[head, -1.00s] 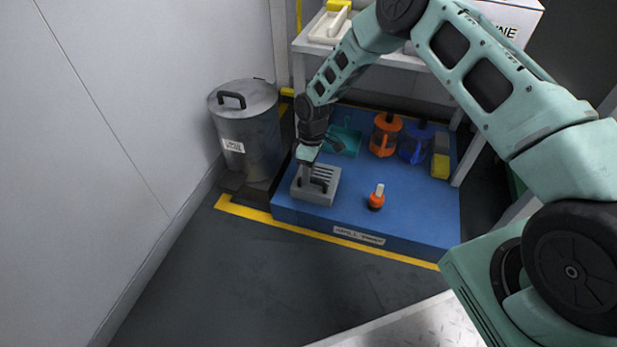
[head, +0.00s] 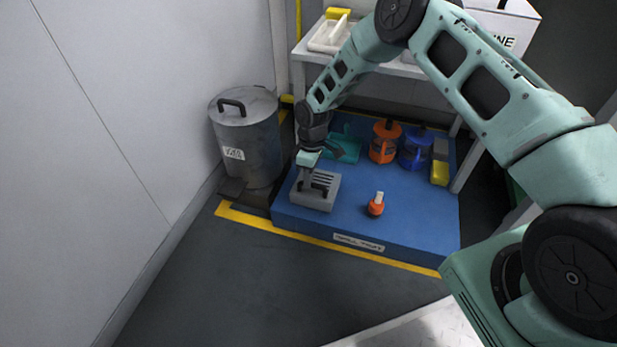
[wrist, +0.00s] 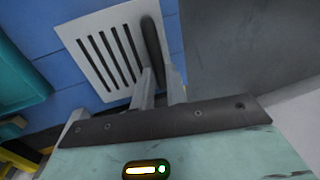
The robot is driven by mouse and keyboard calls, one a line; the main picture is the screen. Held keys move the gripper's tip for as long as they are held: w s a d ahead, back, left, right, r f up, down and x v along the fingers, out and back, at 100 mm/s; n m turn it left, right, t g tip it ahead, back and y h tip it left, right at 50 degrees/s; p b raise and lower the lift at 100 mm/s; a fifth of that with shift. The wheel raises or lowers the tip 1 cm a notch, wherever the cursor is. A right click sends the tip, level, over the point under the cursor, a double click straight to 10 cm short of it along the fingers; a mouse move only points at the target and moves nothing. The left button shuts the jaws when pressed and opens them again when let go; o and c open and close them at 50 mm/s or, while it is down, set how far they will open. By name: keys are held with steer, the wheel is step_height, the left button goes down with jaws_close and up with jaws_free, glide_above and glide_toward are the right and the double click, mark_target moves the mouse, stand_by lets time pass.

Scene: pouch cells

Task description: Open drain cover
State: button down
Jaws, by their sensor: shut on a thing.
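The drain cover is a light grey slotted plate on a grey block (head: 313,200) on the blue platform, near its front left corner. In the wrist view the slotted drain cover (wrist: 92,62) shows its dark slots and a dark bar handle (wrist: 153,50) along one side. My gripper (head: 307,184) reaches down from above to the handle. In the wrist view both fingers of my gripper (wrist: 161,84) are closed around the near end of the handle. The fingers partly hide the cover's edge. I cannot tell whether the cover is lifted.
A lidded metal bin (head: 247,140) stands left of the blue platform (head: 310,225). An orange item with a white top (head: 376,205) stands right of the cover. A teal dustpan (head: 345,145), orange container (head: 384,141) and blue container (head: 415,148) are behind, under the white table (head: 307,57).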

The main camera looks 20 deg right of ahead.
steer(key=w+d+r+p, duration=0.1)
steer(key=w, duration=0.1)
steer(key=w+d+r+p, duration=0.1)
steer(key=w+d+r, duration=0.1)
steer(key=shift+w+d, duration=0.15)
steer(key=shift+d, duration=0.05)
steer(key=shift+w+d+r, duration=0.2)
steer(key=shift+w+d, duration=0.6)
steer(key=shift+w, duration=0.1)
steer(key=c, duration=1.5)
jaws_free()
steer(key=shift+o, duration=0.5)
steer(key=shift+a+r+p, duration=0.1)
steer(key=shift+p, duration=0.2)
step_height(320, 180, up, 12)
steer(key=w+d+p, duration=0.1)
steer(key=w+p, duration=0.1)
steer(key=p, duration=0.2)
steer(key=shift+d+p, duration=0.2)
steer(key=shift+p, duration=0.1)
